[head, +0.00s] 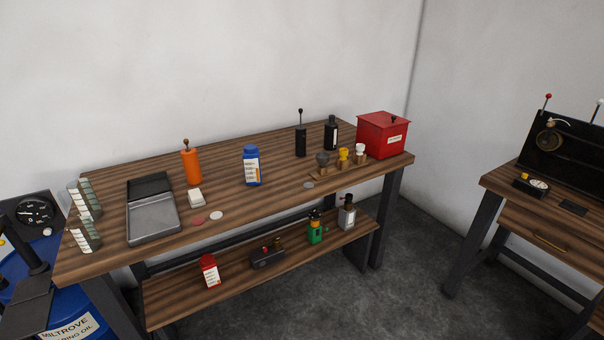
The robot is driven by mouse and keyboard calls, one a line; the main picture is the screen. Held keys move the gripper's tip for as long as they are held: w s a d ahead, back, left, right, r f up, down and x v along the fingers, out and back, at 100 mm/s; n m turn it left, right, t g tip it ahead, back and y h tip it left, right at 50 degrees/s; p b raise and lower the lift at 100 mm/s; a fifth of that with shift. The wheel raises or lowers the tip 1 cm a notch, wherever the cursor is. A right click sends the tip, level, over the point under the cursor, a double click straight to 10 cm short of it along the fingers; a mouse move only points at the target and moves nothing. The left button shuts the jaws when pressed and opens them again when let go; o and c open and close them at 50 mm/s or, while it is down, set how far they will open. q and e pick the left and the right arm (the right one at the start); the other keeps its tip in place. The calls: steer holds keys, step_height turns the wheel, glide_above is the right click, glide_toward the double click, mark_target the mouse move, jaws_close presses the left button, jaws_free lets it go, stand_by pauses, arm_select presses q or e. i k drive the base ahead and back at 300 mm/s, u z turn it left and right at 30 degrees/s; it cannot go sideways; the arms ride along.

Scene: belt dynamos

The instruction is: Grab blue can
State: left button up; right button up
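The blue can (251,166) stands upright on the wooden workbench (110,182), near the middle of its top. It has a blue cap and a white and orange label. It stands clear of the things around it, and nothing hides it. Neither of my grippers shows in the head view.
An orange cylinder (192,167) and a grey tray (153,217) stand left of the can. Black bottles (331,134), a wooden rack (327,175) and a red box (381,135) stand right. A lower shelf (180,302) holds small items. A blue drum (66,310) stands at left.

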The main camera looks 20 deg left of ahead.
mark_target(252, 164)
steer(key=z, duration=0.4)
steer(key=i, duration=1)
steer(key=u, duration=0.5)
